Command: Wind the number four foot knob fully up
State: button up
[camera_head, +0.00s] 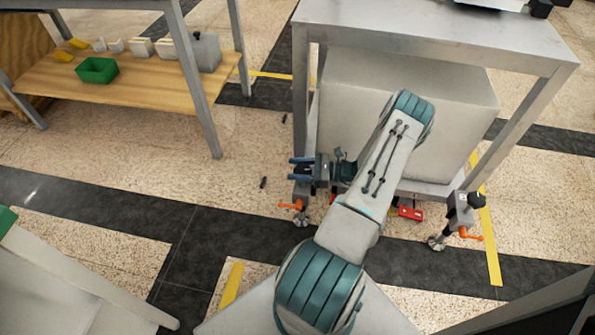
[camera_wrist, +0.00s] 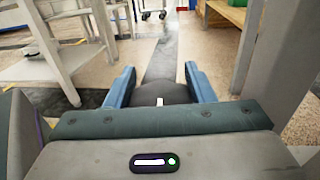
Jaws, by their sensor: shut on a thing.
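My gripper (camera_head: 294,168) is low at the near left leg of the grey metal frame, just above a foot with an orange lever (camera_head: 291,206). In the wrist view my blue-fingered gripper (camera_wrist: 160,76) is shut on a dark rounded knob (camera_wrist: 165,94) with a small white mark. The knob's lower part is hidden, and it is hard to make out in the head view. I cannot read any foot number. At the near right leg, another foot has a black knob (camera_head: 478,199) and an orange lever (camera_head: 471,235).
A large pale block (camera_head: 400,120) fills the space under the frame top (camera_head: 440,35). A red part (camera_head: 410,213) lies low between the feet. A wooden shelf (camera_head: 130,92) with a green bin (camera_head: 97,70) stands at the left. The floor left of my gripper is mostly clear.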

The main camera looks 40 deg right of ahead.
jog(key=shift+s+n+g+y+b, duration=0.1)
jog(key=shift+n+g+y+b, duration=0.2)
jog(key=shift+n+g+y, duration=0.35)
jog(key=o, duration=1)
jog(key=p+v, duration=0.2)
jog(key=v, duration=1.1)
jog(key=shift+s+d, duration=0.3)
